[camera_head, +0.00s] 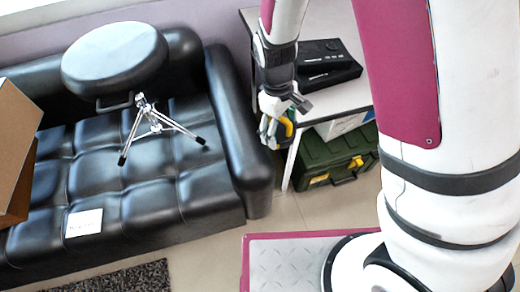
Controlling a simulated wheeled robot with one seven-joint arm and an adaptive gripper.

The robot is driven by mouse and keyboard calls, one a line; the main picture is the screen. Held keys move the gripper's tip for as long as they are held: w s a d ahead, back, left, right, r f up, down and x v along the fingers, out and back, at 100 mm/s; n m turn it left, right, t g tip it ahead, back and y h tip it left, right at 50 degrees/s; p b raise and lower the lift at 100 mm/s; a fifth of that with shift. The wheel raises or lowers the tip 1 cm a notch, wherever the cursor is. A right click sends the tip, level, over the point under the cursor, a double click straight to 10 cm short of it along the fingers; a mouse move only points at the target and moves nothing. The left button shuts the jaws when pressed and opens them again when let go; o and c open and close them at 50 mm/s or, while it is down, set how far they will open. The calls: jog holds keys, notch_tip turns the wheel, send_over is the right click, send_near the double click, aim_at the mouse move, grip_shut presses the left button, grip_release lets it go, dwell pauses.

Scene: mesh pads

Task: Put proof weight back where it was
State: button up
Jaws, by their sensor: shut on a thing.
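My gripper (277,138) hangs pointing down, just right of the sofa's arm and in front of the white table's left edge. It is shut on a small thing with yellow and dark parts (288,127). The fingers hide much of this thing, and I cannot tell from its look whether it is the proof weight. I see no other thing that I can make out as a proof weight. A white card (84,223) with small dark print, too small to read, lies on the front of the black sofa seat (150,190).
A brown box (14,140) is at the left edge. The white table (335,100) bears black devices (325,62). A green case (335,160) sits under it. Some sofa seat is clear.

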jog(key=s+a+f+n+t+b, duration=0.1)
jog(key=s+a+f+n+b, duration=0.35)
jog(key=f+n, duration=0.2)
jog(key=s+a+f+n+b, duration=0.4)
jog(key=f+n+b, duration=0.1)
jog(key=f, duration=0.2)
jog(key=w+b, duration=0.1)
jog(key=w, duration=0.4)
jog(key=w+b, duration=0.1)
jog(key=w, duration=0.4)
jog(key=w+f+b, duration=0.1)
jog(key=w, duration=0.4)
jog(key=shift+w+f, duration=0.1)
jog(key=shift+w, duration=0.15)
jog(key=shift+f+b, duration=0.8)
jog(key=shift+f, duration=0.95)
jog(key=shift+f, duration=0.15)
jog(key=o, duration=1.9)
jog(key=shift+o, duration=0.2)
notch_tip(320, 180, up, 12)
jog(key=a+p, duration=0.1)
jog(key=p, duration=0.2)
jog(key=shift+s+a, duration=0.2)
